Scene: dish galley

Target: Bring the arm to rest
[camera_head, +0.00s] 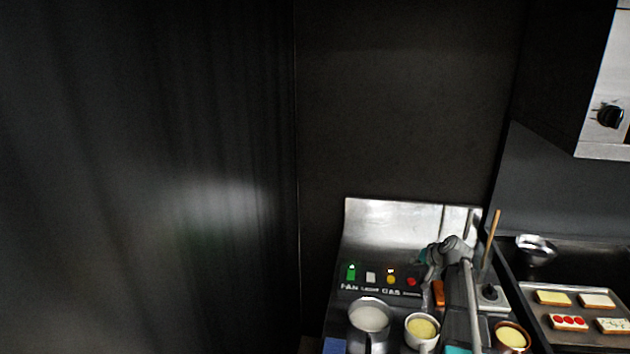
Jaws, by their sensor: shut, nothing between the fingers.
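My arm shows in the head view at the lower right, with grey links and joints folded in front of the steel back panel. My gripper (427,297) is small and dark, below the wrist, and points down near the control panel. It is shut and empty. An orange item (438,293) shows right beside it; I cannot tell whether they touch.
A metal jug (369,321), a white cup (421,331) and a brown cup (512,337) stand below the arm. The panel (380,279) has several coloured buttons. A tray (540,312) of toast and a steel bowl (536,250) are at right. A dark wall fills the left.

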